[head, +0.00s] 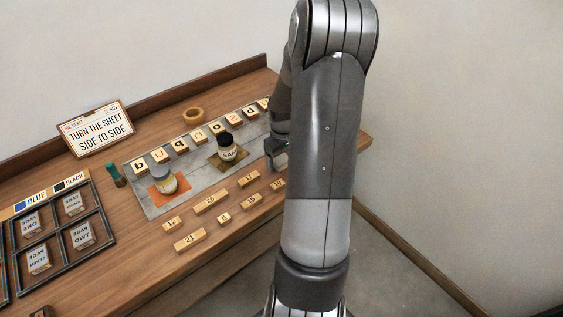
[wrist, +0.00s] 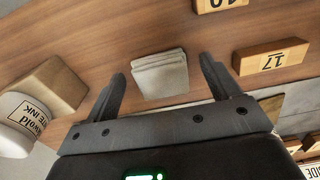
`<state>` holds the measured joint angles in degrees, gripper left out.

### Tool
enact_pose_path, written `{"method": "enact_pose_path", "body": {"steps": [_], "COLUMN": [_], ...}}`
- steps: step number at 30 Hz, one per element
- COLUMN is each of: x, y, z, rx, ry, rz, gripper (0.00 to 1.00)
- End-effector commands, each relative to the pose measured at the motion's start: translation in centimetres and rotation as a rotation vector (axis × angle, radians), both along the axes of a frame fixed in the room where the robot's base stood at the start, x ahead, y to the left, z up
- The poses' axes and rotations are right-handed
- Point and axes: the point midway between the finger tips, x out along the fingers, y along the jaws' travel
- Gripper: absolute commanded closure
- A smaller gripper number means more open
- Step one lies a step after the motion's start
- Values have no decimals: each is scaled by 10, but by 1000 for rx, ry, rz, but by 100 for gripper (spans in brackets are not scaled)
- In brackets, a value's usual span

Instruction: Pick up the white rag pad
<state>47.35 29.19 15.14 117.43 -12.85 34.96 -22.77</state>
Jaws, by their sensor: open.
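The white rag pad (wrist: 160,75) is a small folded pale cloth lying on the wooden table, seen in the wrist view. My gripper (wrist: 163,68) is open, with one finger on each side of the pad in that view. I cannot tell whether the fingers touch it or how high they are above the table. In the head view my gripper (head: 277,150) is partly hidden at the right end of the grey board, behind my arm. The pad does not show in the head view; my arm covers that part of the table.
In the head view, two jars stand on the grey board (head: 197,160), with several numbered blocks in front. A framed tray (head: 58,240) lies left.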

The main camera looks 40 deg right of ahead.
Motion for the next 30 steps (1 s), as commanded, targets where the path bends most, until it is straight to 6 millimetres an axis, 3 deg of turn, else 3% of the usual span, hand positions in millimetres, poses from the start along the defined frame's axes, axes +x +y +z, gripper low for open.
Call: {"method": "enact_pose_path", "body": {"steps": [8, 25, 30], "x": [0, 0, 0], "y": [0, 0, 0], "z": [-4, -4, -3], "rx": [-1, 0, 0], "ry": [-1, -1, -1], "rz": [0, 0, 0], "gripper": [18, 64, 66]}}
